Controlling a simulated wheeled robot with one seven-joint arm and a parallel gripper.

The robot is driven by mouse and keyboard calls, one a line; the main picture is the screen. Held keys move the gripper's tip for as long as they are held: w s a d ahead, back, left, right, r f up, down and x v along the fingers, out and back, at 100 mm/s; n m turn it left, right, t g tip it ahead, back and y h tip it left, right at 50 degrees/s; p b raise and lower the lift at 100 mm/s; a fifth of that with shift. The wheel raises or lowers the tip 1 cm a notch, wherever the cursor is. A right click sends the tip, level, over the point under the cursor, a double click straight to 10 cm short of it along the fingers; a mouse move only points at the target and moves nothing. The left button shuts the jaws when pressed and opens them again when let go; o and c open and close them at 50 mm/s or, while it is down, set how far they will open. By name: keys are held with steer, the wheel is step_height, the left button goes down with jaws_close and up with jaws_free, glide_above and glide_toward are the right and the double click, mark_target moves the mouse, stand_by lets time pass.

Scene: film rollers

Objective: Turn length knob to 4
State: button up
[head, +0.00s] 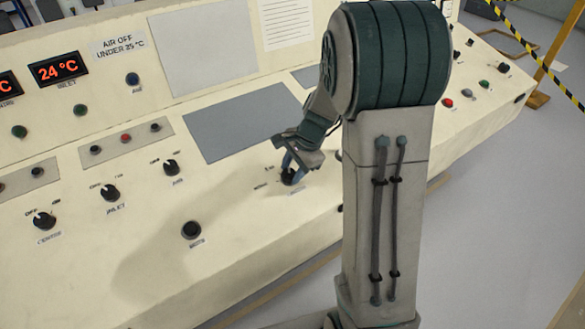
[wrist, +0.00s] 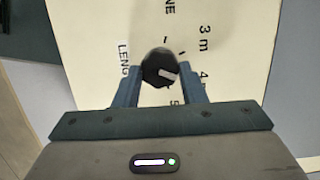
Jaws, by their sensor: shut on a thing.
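The black length knob (wrist: 158,64) sits between the two fingers of my gripper (wrist: 160,74) in the wrist view, and the fingers are shut on it from both sides. Its white pointer mark slants to the right, roughly toward the printed 4. The labels "3 m", "4" and "5" show around the knob, with "LENG" at left; the right finger and gripper body partly hide the 4 and 5. In the head view, my gripper (head: 292,163) reaches down onto the small dark knob (head: 288,179) on the sloping cream panel.
Other knobs, CENTRE (head: 44,220), INLET (head: 110,192) and one behind them (head: 171,167), lie to the left. A dark round button (head: 191,230) sits on the panel in front. A grey plate (head: 240,122) lies behind the knob. Red and green buttons are beyond my arm.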

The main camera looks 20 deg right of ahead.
steer(key=o, duration=1)
steer(key=v, duration=1.3)
steer(key=shift+d+r, duration=0.2)
steer(key=shift+r, duration=0.15)
steer(key=shift+s, duration=0.1)
